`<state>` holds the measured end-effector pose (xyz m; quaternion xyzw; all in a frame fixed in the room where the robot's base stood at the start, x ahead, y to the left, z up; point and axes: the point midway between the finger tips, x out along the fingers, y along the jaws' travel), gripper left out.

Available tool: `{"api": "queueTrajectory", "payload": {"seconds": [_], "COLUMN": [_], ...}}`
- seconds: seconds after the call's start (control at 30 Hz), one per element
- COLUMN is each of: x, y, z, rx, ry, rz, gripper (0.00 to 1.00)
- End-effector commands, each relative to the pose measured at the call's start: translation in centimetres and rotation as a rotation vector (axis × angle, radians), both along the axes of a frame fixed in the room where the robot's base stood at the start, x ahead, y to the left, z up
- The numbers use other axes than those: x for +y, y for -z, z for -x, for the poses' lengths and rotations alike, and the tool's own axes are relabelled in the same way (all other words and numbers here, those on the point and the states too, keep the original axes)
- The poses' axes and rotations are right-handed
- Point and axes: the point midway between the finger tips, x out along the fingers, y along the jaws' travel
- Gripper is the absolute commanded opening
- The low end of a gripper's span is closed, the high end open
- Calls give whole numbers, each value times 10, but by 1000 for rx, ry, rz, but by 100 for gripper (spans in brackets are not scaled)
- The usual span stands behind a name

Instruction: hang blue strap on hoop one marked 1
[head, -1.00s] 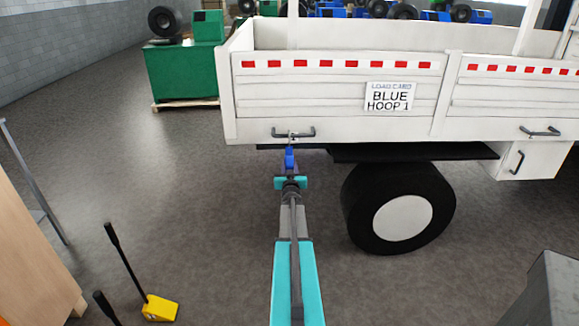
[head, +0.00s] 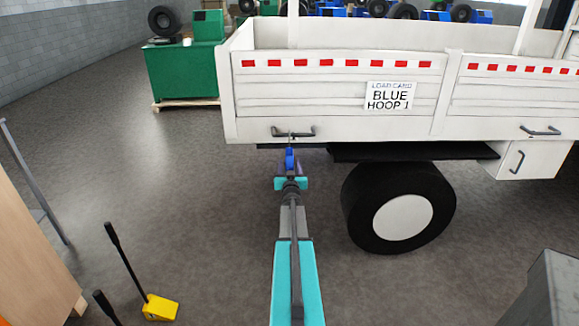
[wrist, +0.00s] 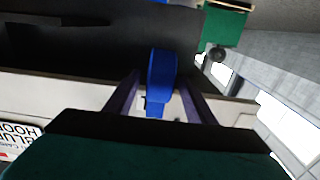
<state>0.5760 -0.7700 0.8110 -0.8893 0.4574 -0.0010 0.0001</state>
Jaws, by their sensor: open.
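The blue strap (head: 290,159) is upright just below the dark hoop (head: 293,133) on the white truck side. Its top meets a thin dark piece under the hoop; the exact contact is too small to tell. My gripper (head: 289,170) is open around the strap's lower part, from below. In the wrist view the strap (wrist: 161,78) stands between the two spread purple fingers (wrist: 160,100). A small white plate with a dark mark, partly hidden, shows behind it. The load card (head: 390,96) reads "BLUE HOOP 1".
A second dark hoop (head: 540,131) is on the truck side at right. The truck wheel (head: 400,210) stands right of my arm. A green cabinet (head: 182,75) is at back left, a yellow wheel chock (head: 160,308) at lower left.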

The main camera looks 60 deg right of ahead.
Motion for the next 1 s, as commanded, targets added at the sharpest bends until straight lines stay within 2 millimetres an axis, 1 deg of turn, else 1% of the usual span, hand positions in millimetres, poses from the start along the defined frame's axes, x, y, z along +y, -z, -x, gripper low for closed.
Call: {"api": "queueTrajectory", "payload": {"seconds": [1.0], "x": [74], "y": [0], "z": [53], "rx": [-1], "ry": [0], "rz": [1], "gripper": [50]}}
